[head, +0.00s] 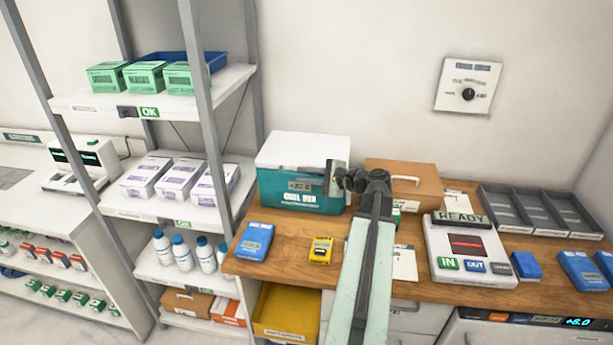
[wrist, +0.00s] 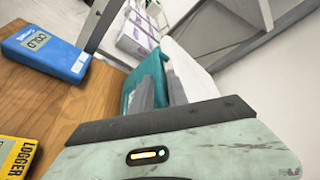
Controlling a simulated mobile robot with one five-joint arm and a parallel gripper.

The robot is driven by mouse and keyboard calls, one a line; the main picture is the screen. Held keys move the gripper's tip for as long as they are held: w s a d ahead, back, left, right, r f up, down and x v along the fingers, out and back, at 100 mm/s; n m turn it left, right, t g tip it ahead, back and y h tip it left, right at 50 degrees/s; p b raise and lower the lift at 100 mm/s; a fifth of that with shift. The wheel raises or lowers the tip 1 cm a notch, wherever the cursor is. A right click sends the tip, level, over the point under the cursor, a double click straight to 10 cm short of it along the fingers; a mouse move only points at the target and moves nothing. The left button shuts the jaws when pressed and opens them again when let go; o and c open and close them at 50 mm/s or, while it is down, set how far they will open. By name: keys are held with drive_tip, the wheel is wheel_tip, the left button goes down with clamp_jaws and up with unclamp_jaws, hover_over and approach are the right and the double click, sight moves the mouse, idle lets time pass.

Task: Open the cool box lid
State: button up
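The cool box (head: 300,192) is a teal box with a white lid (head: 300,150), standing at the left of the wooden counter by the wall. The lid lies flat and shut. My gripper (head: 338,178) is at the box's right front corner in the head view, overlapping its edge just below the lid. In the wrist view, two grey finger shapes (wrist: 163,88) stand against the teal side (wrist: 150,65) and the white lid (wrist: 187,70), with a narrow strip of teal between them. I cannot tell whether they touch the box.
A blue box (head: 254,242) and a yellow logger (head: 320,250) lie in front of the cool box. A brown case (head: 405,183) stands close on its right. The shelf rack (head: 205,110) is on the left. A panel (head: 465,250) and grey trays (head: 540,212) are further right.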

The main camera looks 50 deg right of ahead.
clamp_jaws()
idle(1.3)
